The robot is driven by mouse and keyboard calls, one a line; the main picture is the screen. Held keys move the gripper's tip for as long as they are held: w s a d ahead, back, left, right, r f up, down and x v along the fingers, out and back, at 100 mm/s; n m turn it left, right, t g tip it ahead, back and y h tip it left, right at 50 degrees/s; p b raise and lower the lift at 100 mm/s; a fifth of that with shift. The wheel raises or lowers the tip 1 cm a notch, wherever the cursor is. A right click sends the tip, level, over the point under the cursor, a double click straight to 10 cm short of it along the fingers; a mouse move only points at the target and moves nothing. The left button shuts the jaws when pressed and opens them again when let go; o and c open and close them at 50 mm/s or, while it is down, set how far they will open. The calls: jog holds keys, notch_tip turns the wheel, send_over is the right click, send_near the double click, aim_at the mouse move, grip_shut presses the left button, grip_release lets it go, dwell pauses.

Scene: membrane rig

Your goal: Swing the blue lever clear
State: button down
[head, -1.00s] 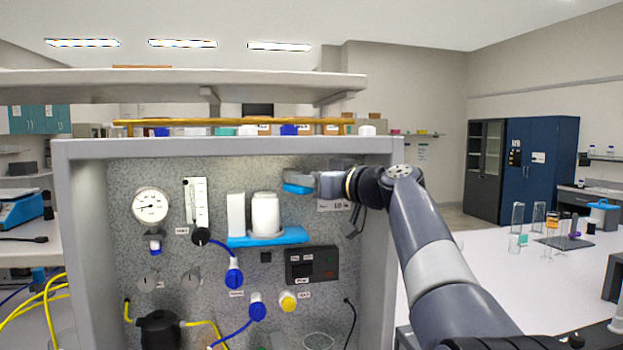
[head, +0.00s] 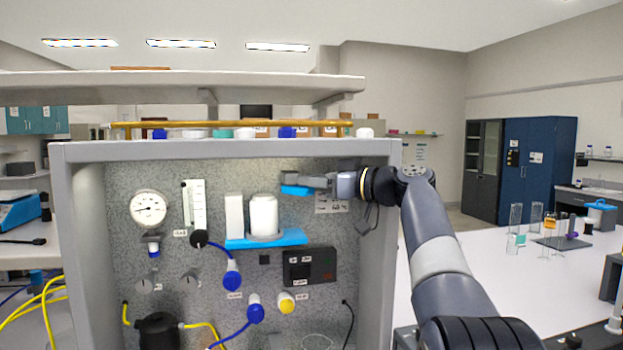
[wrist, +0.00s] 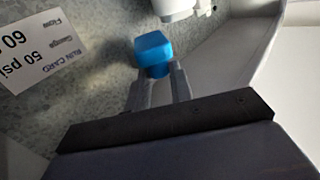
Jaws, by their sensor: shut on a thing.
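The blue lever shows as a small blue block (head: 295,190) high on the right part of the speckled panel in the head view. In the wrist view the blue lever (wrist: 153,50) is at my fingertips, its lower end between them. My gripper (head: 312,182) reaches in from the right, and its fingers (wrist: 158,80) are shut on the lever's end. The rest of the lever and its pivot cannot be made out. A white cylinder (head: 264,215) stands on a blue ledge (head: 240,243) to the lower left of my gripper.
A run card (wrist: 35,50) is on the panel beside my gripper. The cabinet's right wall (head: 378,265) and top edge (head: 220,150) frame the space. Below are a black box (head: 310,265), blue knobs (head: 255,313) and hoses. Glassware stands on the right bench (head: 500,275).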

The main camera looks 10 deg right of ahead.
jog(key=shift+w+d+n+g+y, duration=0.1)
jog(key=shift+d+n+g+y, duration=0.05)
jog(key=shift+n+g+y, duration=0.15)
jog(key=c, duration=1.3)
grip_release()
jog(key=shift+o, duration=0.2)
